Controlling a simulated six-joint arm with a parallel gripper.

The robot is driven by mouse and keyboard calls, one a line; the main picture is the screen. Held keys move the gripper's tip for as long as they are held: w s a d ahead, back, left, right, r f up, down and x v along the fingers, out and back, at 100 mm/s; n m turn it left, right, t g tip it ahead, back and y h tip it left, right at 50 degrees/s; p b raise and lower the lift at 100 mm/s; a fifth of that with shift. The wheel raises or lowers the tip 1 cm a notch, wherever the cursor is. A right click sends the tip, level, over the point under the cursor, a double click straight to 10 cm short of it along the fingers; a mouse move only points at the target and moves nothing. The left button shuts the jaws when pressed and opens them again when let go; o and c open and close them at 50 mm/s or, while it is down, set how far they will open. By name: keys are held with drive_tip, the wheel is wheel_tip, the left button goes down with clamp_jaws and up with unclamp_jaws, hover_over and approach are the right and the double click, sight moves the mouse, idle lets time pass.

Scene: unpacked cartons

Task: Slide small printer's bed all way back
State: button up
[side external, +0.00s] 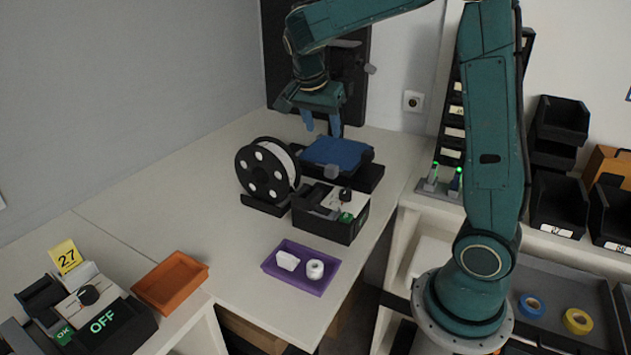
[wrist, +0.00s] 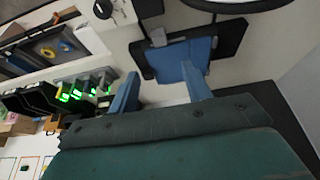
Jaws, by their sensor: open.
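The small printer's bed (side external: 336,152) is a flat blue plate on a black base (side external: 368,178), near the back of the white table. A small grey tab (side external: 331,172) sits at its near edge. The bed also shows in the wrist view (wrist: 176,58), with the grey tab (wrist: 158,37) at its far side there. My gripper (side external: 321,126) is open and empty, its two blue fingers pointing down above the bed's back edge. In the wrist view the fingers (wrist: 160,75) are apart; whether they touch the bed I cannot tell.
A black-and-white spool (side external: 268,172) stands left of the bed. A control box (side external: 330,222) with a knob is in front. A purple tray (side external: 302,286) with white parts and an orange tray (side external: 170,283) are nearer. A dark upright panel (side external: 280,60) stands behind. Table left of the spool is clear.

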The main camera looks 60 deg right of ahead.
sight(331, 166)
drive_tip(key=x, duration=1.3)
drive_tip(key=shift+f, duration=0.15)
clamp_jaws()
drive_tip(key=shift+w, duration=0.1)
